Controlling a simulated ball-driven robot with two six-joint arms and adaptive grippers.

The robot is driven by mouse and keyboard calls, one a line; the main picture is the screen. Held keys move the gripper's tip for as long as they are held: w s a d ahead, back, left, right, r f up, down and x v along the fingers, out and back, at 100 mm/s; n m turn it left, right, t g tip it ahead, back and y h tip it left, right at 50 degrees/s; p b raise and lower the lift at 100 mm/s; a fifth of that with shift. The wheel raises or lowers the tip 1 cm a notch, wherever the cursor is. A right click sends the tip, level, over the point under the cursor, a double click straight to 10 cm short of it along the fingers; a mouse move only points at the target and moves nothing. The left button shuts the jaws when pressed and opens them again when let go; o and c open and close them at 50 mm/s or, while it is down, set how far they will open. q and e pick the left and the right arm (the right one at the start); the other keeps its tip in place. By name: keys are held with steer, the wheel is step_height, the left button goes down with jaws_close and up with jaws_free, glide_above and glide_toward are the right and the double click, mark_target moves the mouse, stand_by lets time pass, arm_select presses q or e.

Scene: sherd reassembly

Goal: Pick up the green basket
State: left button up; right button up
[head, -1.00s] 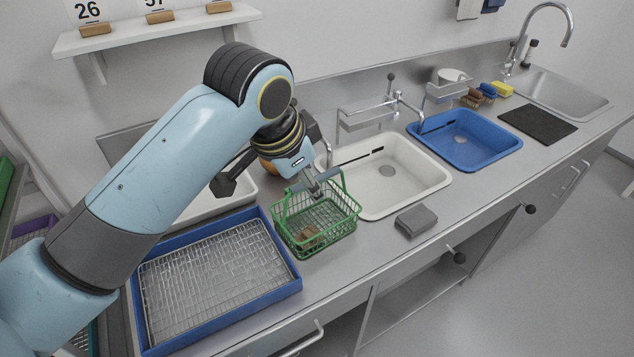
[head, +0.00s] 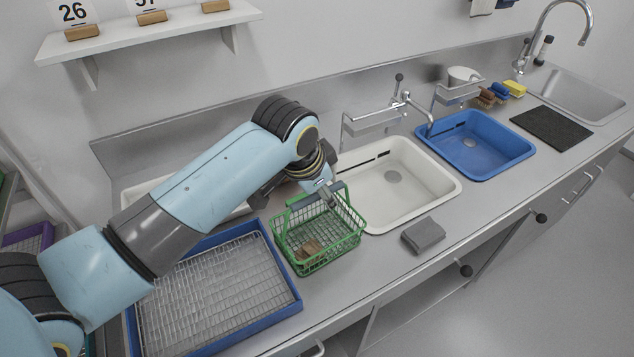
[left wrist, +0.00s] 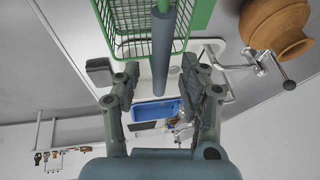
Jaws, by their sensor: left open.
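The green wire basket (head: 318,245) stands on the steel counter between the blue tray and the white basin. A small brown piece (head: 309,249) lies inside it. Its handle, with a grey grip, is raised over the basket. My left gripper (head: 298,194) is open at the handle, above the basket's back side. In the left wrist view the basket (left wrist: 130,42) is at the top, and the grey handle grip (left wrist: 160,55) reaches down between the spread fingers of the gripper (left wrist: 152,82). I cannot tell whether they touch it. My right gripper is out of view.
A blue tray with a wire rack (head: 300,300) is left of the basket. A white basin (head: 440,190) and a grey block (head: 423,234) are right of it. A blue basin (head: 510,150) is farther right. A brown pot (left wrist: 277,27) shows in the left wrist view.

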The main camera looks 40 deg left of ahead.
arm_select(q)
steer(key=shift+x, duration=0.9)
steer(key=shift+f, duration=0.25)
